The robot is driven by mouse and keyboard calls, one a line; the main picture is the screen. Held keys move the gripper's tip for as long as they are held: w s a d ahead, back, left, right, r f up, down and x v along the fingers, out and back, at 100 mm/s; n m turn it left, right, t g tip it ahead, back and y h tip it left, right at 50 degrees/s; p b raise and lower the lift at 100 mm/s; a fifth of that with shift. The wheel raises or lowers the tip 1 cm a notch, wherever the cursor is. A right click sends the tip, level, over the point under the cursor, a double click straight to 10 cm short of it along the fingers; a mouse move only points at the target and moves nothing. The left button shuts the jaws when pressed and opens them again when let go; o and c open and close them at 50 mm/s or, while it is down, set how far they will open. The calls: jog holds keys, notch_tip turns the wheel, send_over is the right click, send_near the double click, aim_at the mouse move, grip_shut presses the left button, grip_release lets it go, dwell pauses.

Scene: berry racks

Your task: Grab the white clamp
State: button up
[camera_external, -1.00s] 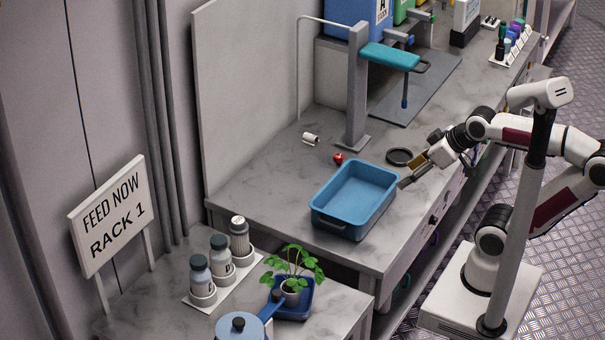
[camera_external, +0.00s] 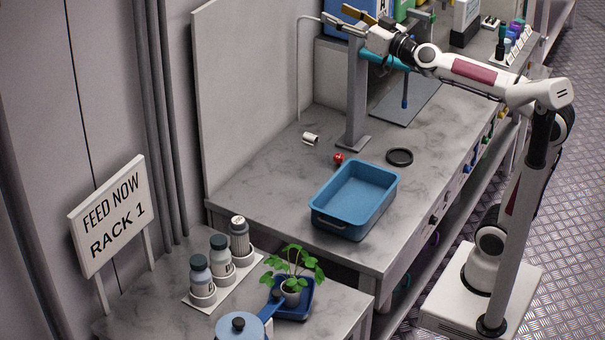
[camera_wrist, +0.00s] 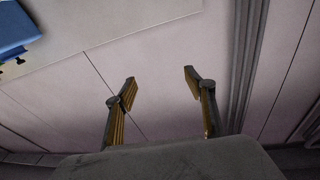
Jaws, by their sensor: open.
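A small white ring-shaped piece (camera_external: 310,139), which looks like the white clamp, lies on the marble bench left of the grey post. It is too small to make out clearly. My gripper (camera_external: 344,17) is high up near the top of the post, well above and apart from the white piece. Its two gold-padded fingers are spread and empty in the wrist view (camera_wrist: 160,78). That view faces the pale wall panels, and the white piece does not show in it.
A grey post (camera_external: 356,90) with a teal arm stands close to my gripper. A red berry (camera_external: 338,158), a blue tray (camera_external: 318,213) and a black ring (camera_external: 399,156) are on the bench. A back panel (camera_external: 245,100) borders it. The bench around the white piece is mostly clear.

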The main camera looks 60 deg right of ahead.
jog(key=w+d+r+m+g+h, duration=0.2)
jog(key=w+d+m+h, duration=0.5)
jog(key=w+d, duration=0.25)
jog(key=w+d+f+m+g+h, duration=0.4)
jog(key=w+d+f+g, duration=0.2)
jog(key=w+d+f, duration=0.4)
jog(key=w+f+m+g, duration=0.1)
jog(key=w+f+g, duration=0.15)
jog(key=f, duration=0.85)
jog(key=w+f+m+g, duration=0.1)
jog(key=w+f+g, duration=0.15)
jog(key=f, duration=0.95)
jog(key=g+y, duration=0.2)
jog(key=g, duration=0.2)
send_near(308, 138)
jog(key=shift+x, duration=0.8)
jog(key=shift+a+f, duration=0.1)
jog(key=shift+w, duration=0.1)
jog(key=shift+x, duration=1.3)
